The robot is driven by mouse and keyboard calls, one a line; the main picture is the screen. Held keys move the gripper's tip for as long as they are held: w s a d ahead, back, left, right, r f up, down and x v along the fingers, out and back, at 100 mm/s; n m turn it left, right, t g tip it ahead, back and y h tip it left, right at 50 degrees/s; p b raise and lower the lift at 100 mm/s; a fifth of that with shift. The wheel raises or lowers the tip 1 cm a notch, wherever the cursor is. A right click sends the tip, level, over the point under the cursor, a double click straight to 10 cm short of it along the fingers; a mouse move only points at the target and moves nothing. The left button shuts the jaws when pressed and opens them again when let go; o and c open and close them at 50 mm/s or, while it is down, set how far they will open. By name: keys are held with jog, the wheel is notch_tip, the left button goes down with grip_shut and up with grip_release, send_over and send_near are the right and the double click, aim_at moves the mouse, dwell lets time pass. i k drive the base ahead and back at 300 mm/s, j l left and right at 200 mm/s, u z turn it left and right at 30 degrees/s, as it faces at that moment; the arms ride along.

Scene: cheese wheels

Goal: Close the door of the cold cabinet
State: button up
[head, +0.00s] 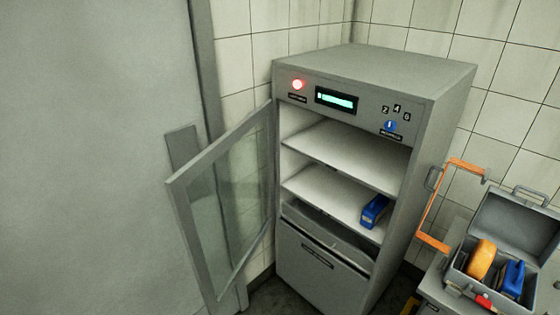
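The cold cabinet (433,125) is a grey upright unit standing in a tiled corner. Its glass door (176,198) has a grey frame, is hinged on the cabinet's left side and stands wide open, swung out to the left. Inside are white shelves (345,153), and a blue object (374,211) lies on the lower shelf at the right. A red light (298,85), a lit green display (336,101) and a blue knob (390,127) are on the top panel. My gripper is not in view.
An orange frame (434,208) stands beside the cabinet. A large grey door or panel (85,110) fills the left.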

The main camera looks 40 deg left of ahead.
aim_at(175, 186)
jog(key=k+j, duration=0.15)
jog(key=j, duration=0.5)
jog(key=k+j+u, duration=0.1)
jog(key=j, duration=0.6)
jog(key=k+j, duration=0.15)
jog(key=j, duration=0.5)
jog(key=k+j, duration=0.1)
jog(key=j, duration=0.6)
jog(key=k+j+u, duration=0.1)
jog(key=j, duration=0.55)
